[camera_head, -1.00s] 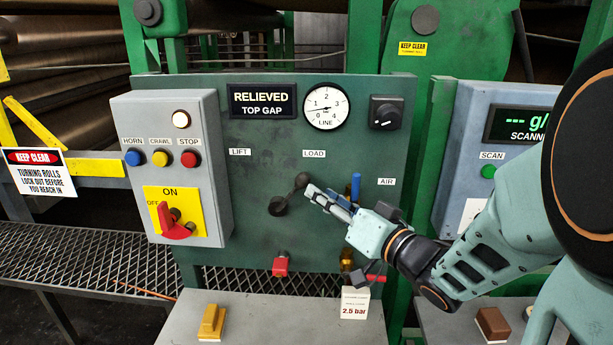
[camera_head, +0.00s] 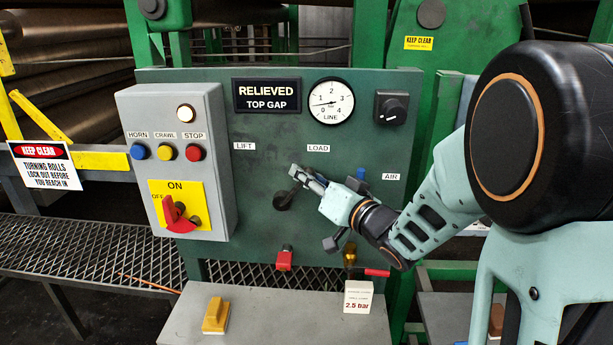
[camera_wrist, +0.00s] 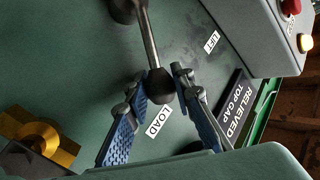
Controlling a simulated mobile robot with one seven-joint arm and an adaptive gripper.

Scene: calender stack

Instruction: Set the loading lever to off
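The loading lever is a dark lever on the green panel; its round pivot (camera_head: 283,201) shows in the head view below the LOAD label (camera_head: 318,148). It tilts up and to the right, and its knob end is mostly hidden behind my gripper (camera_head: 302,178). In the wrist view the metal rod ends in a black knob (camera_wrist: 160,86). My gripper (camera_wrist: 158,76) is open, with one blue-padded finger on each side of the knob. Gaps show beside the knob; I cannot tell whether either finger touches it. The display (camera_head: 267,96) reads RELIEVED, TOP GAP.
A grey box (camera_head: 222,165) with buttons and a red rotary switch (camera_head: 177,219) stands left of the lever. A blue handle (camera_head: 361,174) is close behind my wrist, near the AIR label. A red knob (camera_head: 284,259) and a grey shelf (camera_head: 265,320) are below.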

